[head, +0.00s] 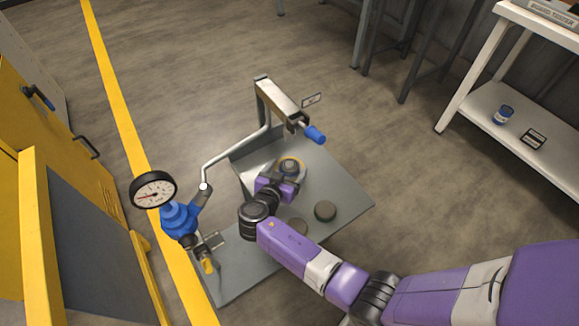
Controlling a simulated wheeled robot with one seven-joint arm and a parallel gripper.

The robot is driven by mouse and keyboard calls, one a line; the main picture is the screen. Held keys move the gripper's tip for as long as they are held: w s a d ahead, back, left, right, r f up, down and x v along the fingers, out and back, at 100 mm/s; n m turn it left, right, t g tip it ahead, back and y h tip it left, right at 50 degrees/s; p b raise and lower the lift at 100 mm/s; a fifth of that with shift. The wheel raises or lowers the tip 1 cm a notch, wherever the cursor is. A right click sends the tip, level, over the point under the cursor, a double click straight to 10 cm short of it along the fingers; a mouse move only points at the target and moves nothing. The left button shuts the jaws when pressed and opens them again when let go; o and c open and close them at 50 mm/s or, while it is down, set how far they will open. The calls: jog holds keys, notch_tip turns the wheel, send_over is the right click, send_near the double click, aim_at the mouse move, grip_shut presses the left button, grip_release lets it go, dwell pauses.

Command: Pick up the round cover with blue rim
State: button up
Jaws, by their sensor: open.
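A round cover (290,163) lies at the back of the grey base plate (345,195), below the metal post. It has a dark raised middle, and its rim looks partly blue with a tan ring; it is small in view. My gripper (291,178) is at the cover's near edge, its jaws open and pointing toward it. The gripper body hides the near side of the cover. I cannot tell whether the fingers touch it or stand above it.
A gauge (153,190) and blue valve (180,217) stand left. A white shelf (520,120) is right.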

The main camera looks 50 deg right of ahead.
jog(key=shift+d, duration=0.1)
jog(key=shift+c, duration=0.4)
jog(key=c, duration=1.7)
